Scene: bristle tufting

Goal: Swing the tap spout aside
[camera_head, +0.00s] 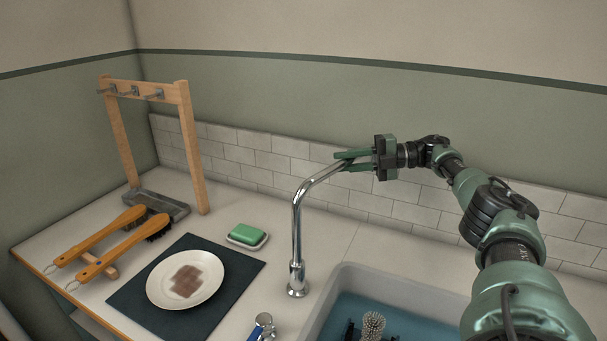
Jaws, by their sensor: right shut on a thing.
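The tap spout (297,222) is a tall chrome tube that rises from a round base on the counter behind the left corner of the sink. Its upper part bends and slants up to the right. My right gripper (345,161) is shut on the upper end of the spout, with its green fingers on either side of the tube. The spout's tip is partly hidden by the fingers. My left gripper is not in view.
The sink (342,279) holds bluish water and a round brush (373,326). A plate (212,295) with a brown stain lies on a dark mat (246,270). Green soap (247,233), two wooden brushes (124,249) and a wooden rack (191,150) stand left. A tiled wall is behind.

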